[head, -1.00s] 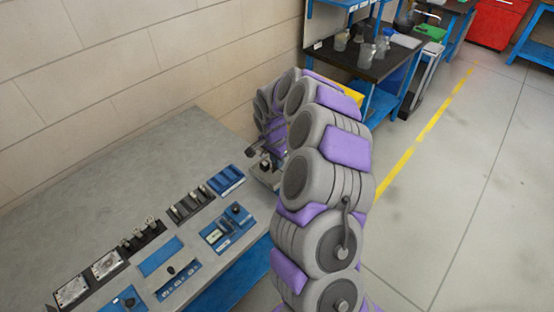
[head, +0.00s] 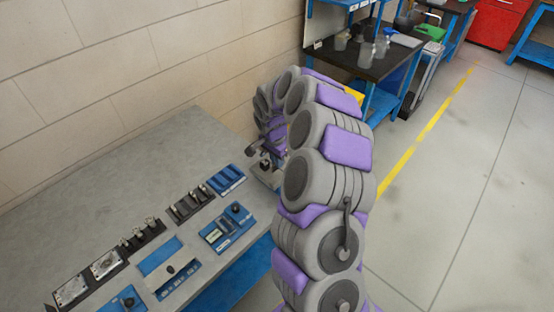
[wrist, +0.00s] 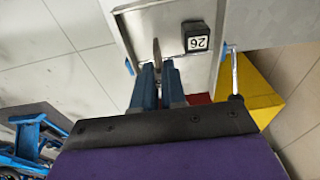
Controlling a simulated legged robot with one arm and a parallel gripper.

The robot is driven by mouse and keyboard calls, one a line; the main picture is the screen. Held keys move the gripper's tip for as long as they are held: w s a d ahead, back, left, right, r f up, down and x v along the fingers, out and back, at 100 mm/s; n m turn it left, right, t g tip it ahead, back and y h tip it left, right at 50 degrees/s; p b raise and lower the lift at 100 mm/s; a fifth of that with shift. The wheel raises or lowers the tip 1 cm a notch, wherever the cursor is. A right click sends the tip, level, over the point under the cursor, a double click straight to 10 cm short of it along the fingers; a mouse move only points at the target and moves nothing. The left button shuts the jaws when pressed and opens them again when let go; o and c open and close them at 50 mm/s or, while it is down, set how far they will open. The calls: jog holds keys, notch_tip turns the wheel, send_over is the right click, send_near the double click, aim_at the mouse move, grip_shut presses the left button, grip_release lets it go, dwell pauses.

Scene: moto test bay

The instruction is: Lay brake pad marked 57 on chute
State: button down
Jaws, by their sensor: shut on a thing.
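My gripper (wrist: 159,70) is shut on a thin, brownish-grey plate, which I take for a brake pad (wrist: 156,50). It stands edge-on to the wrist view, so no number shows on it. The pad is over a grey metal tray with raised edges, likely the chute (wrist: 176,20); I cannot tell if they touch. A black block with a white label (wrist: 197,38) sits on this tray, right of the held pad. Its label reads like 26, or 92 turned over. In the head view, my gripper (head: 261,158) is small and partly hidden at the bench's right end.
The grey bench (head: 120,150) carries blue fixtures (head: 228,226), black holders with metal parts (head: 140,238) and plates (head: 72,290). Its back left is bare. A yellow piece (wrist: 262,92) lies near the tray. A dark table with jars (head: 370,60) stands farther off.

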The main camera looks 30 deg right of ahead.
jog(key=shift+f+b, duration=0.85)
jog(key=shift+f, duration=0.25)
dwell(1.1)
jog(key=c, duration=1.1)
grip_release()
jog(key=shift+r+p, duration=0.75)
jog(key=shift+r, duration=2.8)
